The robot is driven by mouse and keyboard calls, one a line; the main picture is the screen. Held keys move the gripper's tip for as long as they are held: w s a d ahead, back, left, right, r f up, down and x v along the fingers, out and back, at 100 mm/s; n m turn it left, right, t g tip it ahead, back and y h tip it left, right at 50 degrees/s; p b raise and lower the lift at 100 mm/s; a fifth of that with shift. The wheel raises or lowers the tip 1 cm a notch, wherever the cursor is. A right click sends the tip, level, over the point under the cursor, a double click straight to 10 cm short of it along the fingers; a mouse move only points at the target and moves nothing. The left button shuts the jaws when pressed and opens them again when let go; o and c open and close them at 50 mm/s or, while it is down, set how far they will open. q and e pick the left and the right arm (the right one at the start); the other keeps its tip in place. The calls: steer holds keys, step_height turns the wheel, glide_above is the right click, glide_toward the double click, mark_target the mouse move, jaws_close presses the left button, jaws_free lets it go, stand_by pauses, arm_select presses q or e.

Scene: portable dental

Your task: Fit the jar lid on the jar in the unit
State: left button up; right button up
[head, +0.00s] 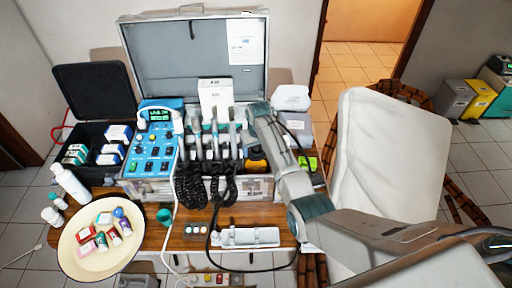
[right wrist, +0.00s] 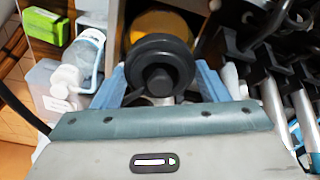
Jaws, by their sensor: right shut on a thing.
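The jar lid (right wrist: 160,66) is a black round disc with a raised knob, seen in the right wrist view. My right gripper (right wrist: 160,80) has its blue fingers on either side of it and is shut on it. The jar (right wrist: 158,24) shows as amber-yellow just beyond the lid, partly covered by it. In the head view the jar (head: 257,166) is a yellow patch in the unit (head: 148,190), right of the black coiled hoses, with my right arm reaching over it. Whether the lid touches or is seated on the jar I cannot tell. My left gripper is not in view.
Handpieces (head: 215,140) with coiled hoses stand close left of the jar. A clear bottle (right wrist: 82,62) and a green box (right wrist: 46,26) are beside it in the wrist view. A cream plate (head: 75,250) of small items lies at front left; a white chair (head: 385,160) is right.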

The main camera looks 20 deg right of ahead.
mark_target(257, 153)
steer(key=o, duration=1)
steer(key=shift+o, duration=0.2)
step_height(257, 153, up, 11)
steer(key=s+b, duration=0.1)
steer(key=b, duration=0.2)
steer(key=shift+s+f+b, duration=0.15)
steer(key=shift+b, duration=0.15)
